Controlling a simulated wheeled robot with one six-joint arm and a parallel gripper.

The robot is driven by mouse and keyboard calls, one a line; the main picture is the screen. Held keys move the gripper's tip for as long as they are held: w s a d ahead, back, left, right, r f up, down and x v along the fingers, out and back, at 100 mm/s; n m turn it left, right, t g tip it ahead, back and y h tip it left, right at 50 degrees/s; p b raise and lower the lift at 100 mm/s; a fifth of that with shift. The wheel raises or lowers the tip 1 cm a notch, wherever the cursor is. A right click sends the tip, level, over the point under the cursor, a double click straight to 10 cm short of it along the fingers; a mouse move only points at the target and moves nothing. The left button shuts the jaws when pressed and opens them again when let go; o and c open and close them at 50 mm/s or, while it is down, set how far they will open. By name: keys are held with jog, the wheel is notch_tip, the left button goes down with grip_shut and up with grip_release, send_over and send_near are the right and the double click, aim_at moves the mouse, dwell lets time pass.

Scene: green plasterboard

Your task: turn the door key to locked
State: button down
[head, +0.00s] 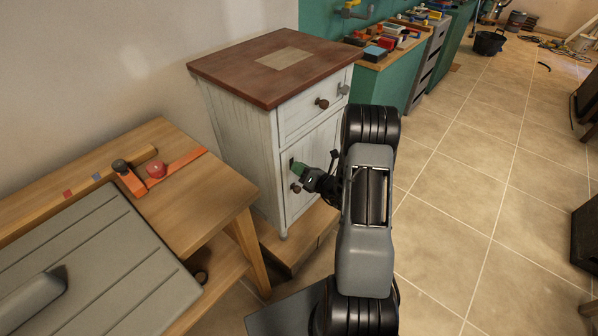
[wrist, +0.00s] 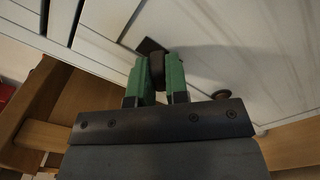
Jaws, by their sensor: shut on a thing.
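The white cabinet (head: 238,130) has a brown top, and its door (head: 325,145) is below a drawer. My gripper (head: 300,168) is at the left part of that door. In the wrist view, my gripper's green fingers (wrist: 160,76) are shut on the dark door key (wrist: 157,66), one finger on each side of it. A dark lock plate (wrist: 148,46) shows on the door just beyond the key. The fingers hide most of the key, and I cannot tell its turn angle. In the head view the key is hidden.
A round door knob (head: 295,188) is just below my gripper; it also shows in the wrist view (wrist: 221,95). The drawer has a knob (head: 321,103) and a grey metal piece (head: 343,89). A wooden bench (head: 215,190) stands at left. The tiled floor (head: 460,190) at right is open.

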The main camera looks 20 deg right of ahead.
jog(key=n+b, duration=0.2)
jog(key=n, duration=0.2)
jog(key=shift+f+n+b, duration=0.1)
jog(key=shift+n+b, duration=0.2)
jog(key=shift+b, duration=0.1)
jog(key=shift+n+b, duration=1.15)
jog(key=shift+n, duration=0.75)
jog(key=c, duration=1.1)
grip_release()
jog(key=shift+p+v, duration=0.45)
jog(key=shift+v, duration=6.45)
